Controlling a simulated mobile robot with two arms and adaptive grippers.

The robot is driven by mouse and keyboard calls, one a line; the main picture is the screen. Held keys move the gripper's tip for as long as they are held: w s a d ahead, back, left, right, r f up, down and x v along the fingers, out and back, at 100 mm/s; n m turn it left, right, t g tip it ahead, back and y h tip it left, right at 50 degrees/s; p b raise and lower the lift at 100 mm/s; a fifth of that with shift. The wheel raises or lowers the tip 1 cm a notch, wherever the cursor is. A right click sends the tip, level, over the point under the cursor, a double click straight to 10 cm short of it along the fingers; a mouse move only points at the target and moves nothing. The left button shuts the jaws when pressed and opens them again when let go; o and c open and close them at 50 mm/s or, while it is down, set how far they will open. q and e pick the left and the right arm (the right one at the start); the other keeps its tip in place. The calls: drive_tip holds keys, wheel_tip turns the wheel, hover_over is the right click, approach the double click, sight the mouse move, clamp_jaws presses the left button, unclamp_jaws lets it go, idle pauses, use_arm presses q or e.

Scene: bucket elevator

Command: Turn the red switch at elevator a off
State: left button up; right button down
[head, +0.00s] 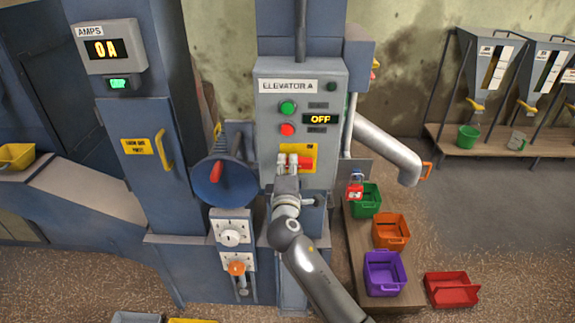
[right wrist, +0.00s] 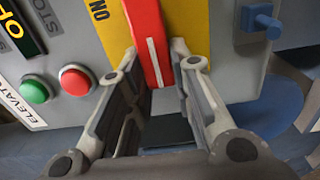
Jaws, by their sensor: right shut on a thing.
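The elevator A panel (head: 327,97) is a grey box labelled ELEVATOR A, with a display (head: 320,119) reading OFF. Its red switch handle (head: 305,161) lies roughly sideways on a yellow plate (head: 311,152) low on the panel. The red handle also shows in the right wrist view (right wrist: 148,35), with a pale stripe along it. My right gripper (head: 293,165) is at the switch, and in the right wrist view its two fingers (right wrist: 155,62) are shut on the red handle, one on each side. My left gripper is not in view.
Green (head: 288,107) and red (head: 288,129) buttons sit above the switch. A blue disc with a red handle (head: 217,172) is left of the panel. A grey pipe (head: 388,150) is at right, above green, orange and purple (head: 385,273) bins. A red bin (head: 452,289) is on the floor.

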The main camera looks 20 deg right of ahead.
idle(0.4)
drive_tip(key=c, duration=1.3)
unclamp_jaws()
drive_tip(key=shift+w, duration=0.1)
drive_tip(key=v, duration=1.2)
drive_tip(key=shift+f, duration=0.1)
